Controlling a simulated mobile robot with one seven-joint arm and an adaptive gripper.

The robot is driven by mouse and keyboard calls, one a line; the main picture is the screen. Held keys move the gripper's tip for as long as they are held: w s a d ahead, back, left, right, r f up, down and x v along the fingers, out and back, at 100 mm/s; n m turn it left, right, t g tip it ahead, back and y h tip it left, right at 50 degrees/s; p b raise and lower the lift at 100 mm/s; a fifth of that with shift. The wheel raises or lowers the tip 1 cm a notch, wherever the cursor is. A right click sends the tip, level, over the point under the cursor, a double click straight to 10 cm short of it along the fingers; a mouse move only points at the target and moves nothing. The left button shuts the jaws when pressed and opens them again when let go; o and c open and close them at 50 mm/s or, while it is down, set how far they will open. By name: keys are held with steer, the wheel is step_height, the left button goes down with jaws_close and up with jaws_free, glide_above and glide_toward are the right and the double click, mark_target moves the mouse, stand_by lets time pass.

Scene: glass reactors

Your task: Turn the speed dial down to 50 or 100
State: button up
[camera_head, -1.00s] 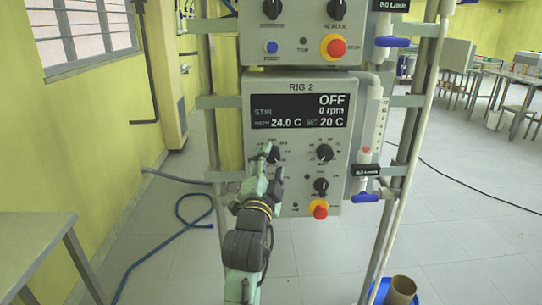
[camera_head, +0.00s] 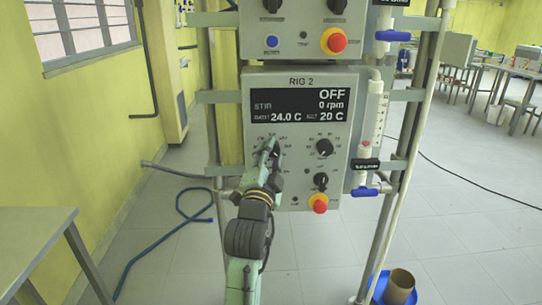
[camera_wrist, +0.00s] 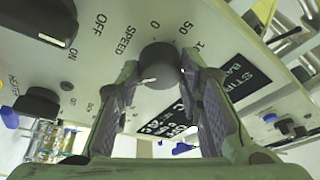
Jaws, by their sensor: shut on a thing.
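The speed dial (camera_wrist: 160,63) is a round black knob with a small white mark, on the pale RIG 2 panel (camera_head: 258,185). In the wrist view it sits between the two fingers of my gripper (camera_wrist: 160,72), which is shut on it. The printed words SPEED, 0 and 50 show beside the dial; I cannot tell which number it points to. In the head view my gripper (camera_head: 271,152) covers most of the dial. The display (camera_head: 299,105) reads STIR OFF, 0 rpm, 24.0 C and 20 C.
Another dial (camera_head: 324,147) is to the right, with a smaller black knob (camera_head: 320,181) and a red stop button (camera_head: 318,203) below it. A flow tube (camera_head: 375,120) with a blue valve handle (camera_head: 364,192) runs along the panel's right side. A bench (camera_head: 45,225) stands at the left.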

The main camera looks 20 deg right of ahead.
steer(key=shift+c, duration=1.2)
